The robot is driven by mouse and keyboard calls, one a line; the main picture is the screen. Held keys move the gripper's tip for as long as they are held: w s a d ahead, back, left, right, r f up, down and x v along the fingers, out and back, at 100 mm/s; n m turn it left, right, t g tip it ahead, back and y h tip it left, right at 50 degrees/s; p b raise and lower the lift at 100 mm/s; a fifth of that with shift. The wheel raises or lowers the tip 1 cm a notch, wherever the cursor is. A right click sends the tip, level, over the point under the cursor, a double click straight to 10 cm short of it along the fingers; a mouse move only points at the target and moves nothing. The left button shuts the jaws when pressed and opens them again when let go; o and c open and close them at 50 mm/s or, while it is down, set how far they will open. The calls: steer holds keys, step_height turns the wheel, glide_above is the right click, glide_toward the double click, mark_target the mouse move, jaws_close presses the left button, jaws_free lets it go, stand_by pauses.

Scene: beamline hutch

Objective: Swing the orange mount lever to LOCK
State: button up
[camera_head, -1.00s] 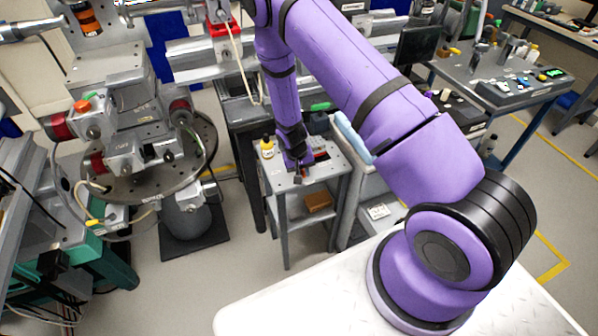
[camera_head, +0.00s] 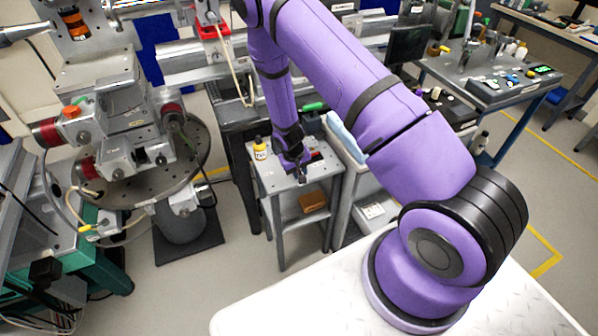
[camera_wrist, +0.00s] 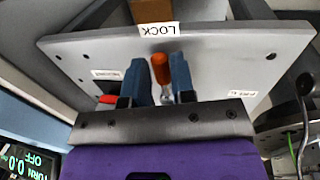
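The orange mount lever (camera_wrist: 160,68) stands up from a grey metal plate (camera_wrist: 220,60) in the wrist view. Its handle is close to a white label reading LOCK (camera_wrist: 158,29), which appears upside down. My gripper (camera_wrist: 161,77) has one blue finger on each side of the handle. In the head view my gripper (camera_head: 302,173) is low over the small grey stand (camera_head: 281,185); the lever cannot be made out there.
Smaller white labels (camera_wrist: 107,73) sit on the plate, too small to read surely. A red piece (camera_wrist: 107,99) shows beside the left finger. A yellow bottle (camera_head: 260,149) stands left of my arm. A brown box (camera_head: 313,202) is on the lower shelf. A round metal stage (camera_head: 150,170) stands left.

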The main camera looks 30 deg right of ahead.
steer(key=shift+o, duration=1.3)
steer(key=shift+r, duration=0.1)
step_height(320, 180, up, 10)
steer(key=a, duration=0.2)
steer(key=shift+r, duration=0.2)
